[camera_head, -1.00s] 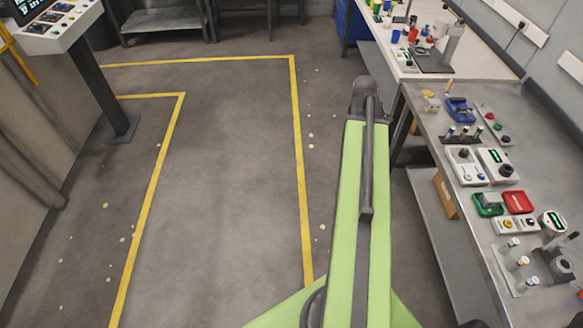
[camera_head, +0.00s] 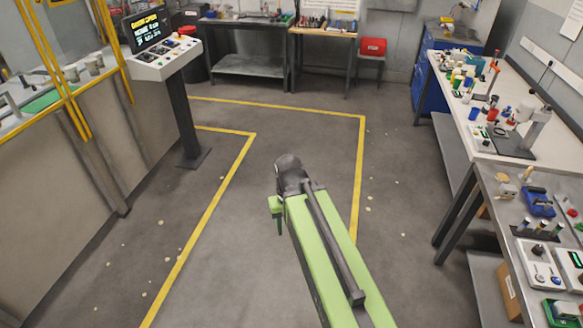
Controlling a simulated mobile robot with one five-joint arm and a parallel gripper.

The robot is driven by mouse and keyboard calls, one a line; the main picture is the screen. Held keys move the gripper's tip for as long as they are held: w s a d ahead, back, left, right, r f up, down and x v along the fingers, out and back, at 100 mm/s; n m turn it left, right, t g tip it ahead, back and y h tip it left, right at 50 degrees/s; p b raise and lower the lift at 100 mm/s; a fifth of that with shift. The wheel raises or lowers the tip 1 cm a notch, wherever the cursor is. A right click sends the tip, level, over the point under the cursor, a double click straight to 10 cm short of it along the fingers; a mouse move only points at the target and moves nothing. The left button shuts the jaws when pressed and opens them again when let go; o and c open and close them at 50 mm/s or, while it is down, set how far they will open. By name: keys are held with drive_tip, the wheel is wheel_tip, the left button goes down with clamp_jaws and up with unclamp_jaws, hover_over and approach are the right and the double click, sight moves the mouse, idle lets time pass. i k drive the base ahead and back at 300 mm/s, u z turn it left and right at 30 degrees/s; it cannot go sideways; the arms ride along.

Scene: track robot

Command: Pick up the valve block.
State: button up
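I cannot pick out the valve block for certain among the small parts on the benches at the right. A blue device (camera_head: 538,203) and several small cylinders stand on the near grey bench (camera_head: 487,188). My green arm reaches forward over the open floor, ending in a dark joint, with a short green link hanging beside it. My gripper does not show; it may be hidden below or behind the arm. The arm is well to the left of the benches.
A white bench (camera_head: 457,128) with tools and a grey stand adjoins the near bench. A control console (camera_head: 165,58) stands on a post at the left by a yellow-railed machine. The middle floor is clear.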

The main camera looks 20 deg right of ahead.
sight(505, 191)
drive_tip(key=z, duration=1.9)
drive_tip(key=k, duration=0.65)
drive_tip(key=u, duration=0.45)
drive_tip(key=i, duration=1.15)
drive_tip(key=u, duration=0.6)
drive_tip(key=i, duration=1.85)
drive_tip(key=z, duration=0.65)
drive_tip(key=k, duration=0.75)
